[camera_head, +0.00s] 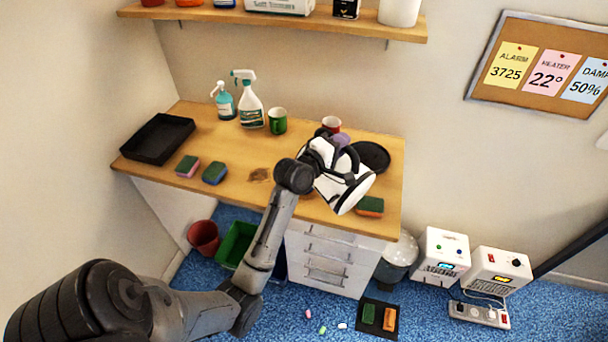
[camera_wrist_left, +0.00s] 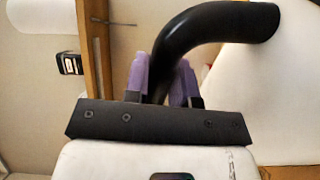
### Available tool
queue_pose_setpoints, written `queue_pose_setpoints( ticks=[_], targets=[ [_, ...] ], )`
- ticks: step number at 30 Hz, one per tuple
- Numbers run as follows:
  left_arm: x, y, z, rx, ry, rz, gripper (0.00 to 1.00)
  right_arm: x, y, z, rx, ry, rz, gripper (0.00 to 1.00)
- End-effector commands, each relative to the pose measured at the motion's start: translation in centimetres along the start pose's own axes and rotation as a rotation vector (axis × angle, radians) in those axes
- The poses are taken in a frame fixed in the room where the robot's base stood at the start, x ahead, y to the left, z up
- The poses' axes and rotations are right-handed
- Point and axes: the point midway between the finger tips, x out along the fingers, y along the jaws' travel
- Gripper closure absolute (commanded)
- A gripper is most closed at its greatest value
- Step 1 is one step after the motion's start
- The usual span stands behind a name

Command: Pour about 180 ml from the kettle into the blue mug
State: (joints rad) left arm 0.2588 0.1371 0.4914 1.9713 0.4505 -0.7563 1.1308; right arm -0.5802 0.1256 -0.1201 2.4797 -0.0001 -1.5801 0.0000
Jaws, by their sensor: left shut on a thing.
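My left gripper (camera_head: 342,139) is over the right part of the wooden counter. In the left wrist view, its purple fingers (camera_wrist_left: 165,85) are shut on the black handle of the white kettle (camera_wrist_left: 240,105). In the head view the kettle (camera_head: 345,186) is partly covered by the gripper and seems held above the counter; its exact tilt is hard to tell. No blue mug shows; the kettle and arm hide part of the counter. A green mug (camera_head: 277,121) stands near the back, and a red mug (camera_head: 331,123) stands behind the gripper. My right gripper is not in view.
A shelf (camera_head: 280,19) runs above. The counter's middle is mostly clear.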

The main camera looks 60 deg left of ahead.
Motion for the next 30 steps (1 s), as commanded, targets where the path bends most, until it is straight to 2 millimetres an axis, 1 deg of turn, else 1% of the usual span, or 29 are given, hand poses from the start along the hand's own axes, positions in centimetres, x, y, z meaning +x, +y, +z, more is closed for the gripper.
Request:
queue_pose_setpoints(
  ticks=[1, 3, 6, 10, 18, 19, 21, 30],
  targets=[
    [0.0, -0.5, 0.8, 0.029, 0.000, 0.011, 1.00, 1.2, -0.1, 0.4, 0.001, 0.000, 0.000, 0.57],
    [0.0, -0.8, 1.7, 0.061, 0.001, 0.010, 1.00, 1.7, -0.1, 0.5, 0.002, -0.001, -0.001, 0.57],
    [0.0, -0.7, 2.3, 0.086, 0.003, 0.010, 1.00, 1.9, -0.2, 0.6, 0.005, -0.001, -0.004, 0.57],
    [0.0, -0.8, 2.6, 0.099, 0.004, 0.010, 1.00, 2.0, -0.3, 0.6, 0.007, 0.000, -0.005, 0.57],
    [0.0, -1.8, 4.6, 0.171, 0.004, 0.009, 1.00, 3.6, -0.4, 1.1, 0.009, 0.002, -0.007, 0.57],
    [0.0, -1.4, 4.8, 0.185, 0.004, 0.008, 1.00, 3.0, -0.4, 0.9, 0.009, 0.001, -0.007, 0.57],
    [0.0, -1.5, 5.2, 0.210, 0.004, 0.007, 1.00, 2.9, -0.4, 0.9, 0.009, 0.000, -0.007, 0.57],
    [0.0, -1.8, 5.6, 0.242, 0.006, 0.008, 1.00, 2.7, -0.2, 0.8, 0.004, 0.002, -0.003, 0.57]
  ],
)
